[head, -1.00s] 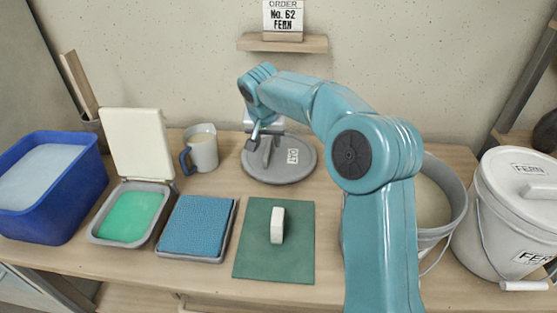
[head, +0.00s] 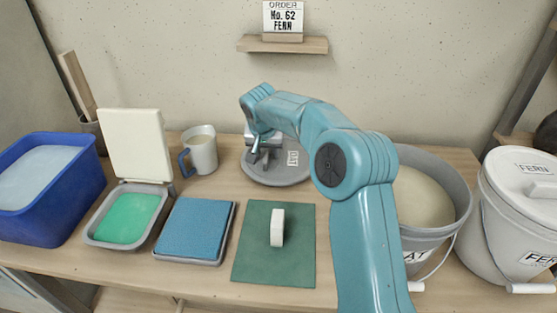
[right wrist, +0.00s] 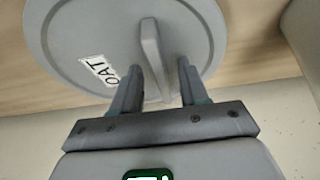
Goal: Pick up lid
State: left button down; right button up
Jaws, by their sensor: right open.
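A round grey lid (head: 285,177) with a white OAT label and a raised bar handle (right wrist: 154,58) lies flat on the table at the back middle. It fills the top of the right wrist view (right wrist: 75,40). My right gripper (head: 263,153) is over the lid, open and empty. In the right wrist view its two fingers (right wrist: 157,85) stand on either side of the handle's near end, with gaps showing. My right arm hides part of the lid in the head view. My left gripper is not in view.
An open grey bucket (head: 438,231) of pale glaze stands right of my arm, next to a lidded FERN bucket (head: 507,225). A mug (head: 202,152) is left of the lid. A green mat (head: 262,267) with a white block (head: 277,228), blue sponge tray (head: 196,228) and blue tub (head: 45,215) are nearer or left.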

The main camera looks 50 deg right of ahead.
jog(key=shift+f, duration=0.1)
grip_shut()
